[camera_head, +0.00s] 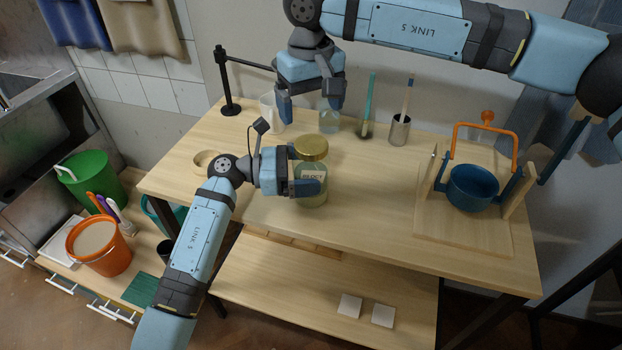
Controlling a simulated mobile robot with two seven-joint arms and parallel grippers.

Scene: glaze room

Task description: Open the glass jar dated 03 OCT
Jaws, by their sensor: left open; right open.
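The glass jar (313,199) stands upright on the upper table top with a gold lid (311,147) on it. Its pale label (313,176) appears to read 03 OCT, partly covered by a finger. My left gripper (304,172) is open at the jar's left side, with one finger in front of the glass and the other mostly hidden behind it. I cannot tell whether they touch it. My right gripper (310,103) is open and empty, pointing down, above and behind the lid in the picture.
Behind the jar stand a small clear bottle (330,122), a white jug (269,115), a brush (368,110) and a metal cup (399,131). A black stand (229,85) is at the back left. A blue pot rig (473,187) fills the right side. Table right of the jar is clear.

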